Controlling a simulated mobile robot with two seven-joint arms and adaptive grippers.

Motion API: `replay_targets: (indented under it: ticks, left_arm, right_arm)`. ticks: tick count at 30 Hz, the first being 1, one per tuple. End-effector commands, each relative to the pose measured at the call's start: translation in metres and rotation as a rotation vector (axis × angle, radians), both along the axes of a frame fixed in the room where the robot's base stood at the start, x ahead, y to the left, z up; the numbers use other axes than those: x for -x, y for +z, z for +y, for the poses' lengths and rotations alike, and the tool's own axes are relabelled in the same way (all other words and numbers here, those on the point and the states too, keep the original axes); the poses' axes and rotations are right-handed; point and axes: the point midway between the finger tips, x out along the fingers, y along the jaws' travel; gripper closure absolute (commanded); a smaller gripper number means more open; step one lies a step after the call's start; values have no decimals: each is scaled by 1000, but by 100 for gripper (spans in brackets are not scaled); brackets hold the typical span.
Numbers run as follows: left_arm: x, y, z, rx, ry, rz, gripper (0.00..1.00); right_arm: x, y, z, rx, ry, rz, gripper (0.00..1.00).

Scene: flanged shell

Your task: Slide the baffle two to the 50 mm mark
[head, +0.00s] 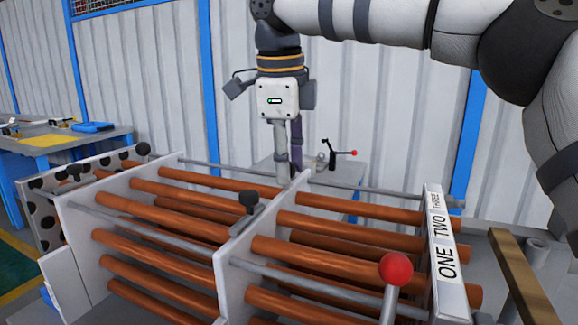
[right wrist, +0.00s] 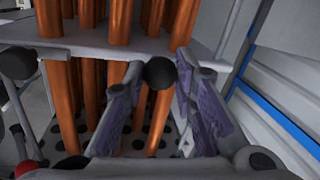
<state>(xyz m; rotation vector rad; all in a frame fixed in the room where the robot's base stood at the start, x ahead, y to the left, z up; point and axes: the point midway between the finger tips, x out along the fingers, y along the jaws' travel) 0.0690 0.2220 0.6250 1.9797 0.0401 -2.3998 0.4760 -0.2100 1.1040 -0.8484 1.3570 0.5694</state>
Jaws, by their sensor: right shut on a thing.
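A white baffle plate (head: 232,245) stands upright across the copper tubes near the middle of the rack in the head view. My right gripper (head: 288,178) points down at its far end. In the right wrist view my right gripper (right wrist: 160,88) has its two purple-sided fingers on either side of a round black knob (right wrist: 160,72), close to a pale plate (right wrist: 215,62). It appears shut on this knob. The label strip (head: 447,252) reads ONE, TWO, THREE. No scale or 50 mm mark is readable, and I cannot tell the plate's number. My left gripper is not in view.
Another white plate (head: 85,225) stands to the left, beside a sheet with dark holes (head: 38,215). Black knobs, one (head: 248,200) on the middle plate, stick up. A red ball lever (head: 396,268) stands in front. A blue table (head: 55,150) is at left.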

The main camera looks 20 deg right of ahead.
Motion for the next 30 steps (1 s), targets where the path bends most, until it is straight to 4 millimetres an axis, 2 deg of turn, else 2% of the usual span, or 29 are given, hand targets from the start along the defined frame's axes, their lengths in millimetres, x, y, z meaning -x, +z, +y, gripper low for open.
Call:
replay_targets:
  ticks: [10, 11, 12, 13, 23, 26, 30]
  left_arm:
    - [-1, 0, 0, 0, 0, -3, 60]
    - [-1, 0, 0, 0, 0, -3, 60]
    - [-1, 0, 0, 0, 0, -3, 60]
    - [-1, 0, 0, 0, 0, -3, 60]
    - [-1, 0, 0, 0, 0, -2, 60]
    - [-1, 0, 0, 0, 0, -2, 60]
    - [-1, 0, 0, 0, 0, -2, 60]
  right_arm:
    - [-1, 3, 1, -3, 1, -5, 100]
    - [-1, 3, 1, -3, 1, -5, 68]
    - [-1, 3, 1, -3, 1, -5, 59]
    - [0, 2, 1, -3, 1, -5, 54]
    - [0, 5, 1, -2, 2, -3, 54]
    - [2, 22, 4, -2, 0, -5, 54]
    - [8, 64, 9, -3, -2, -8, 54]
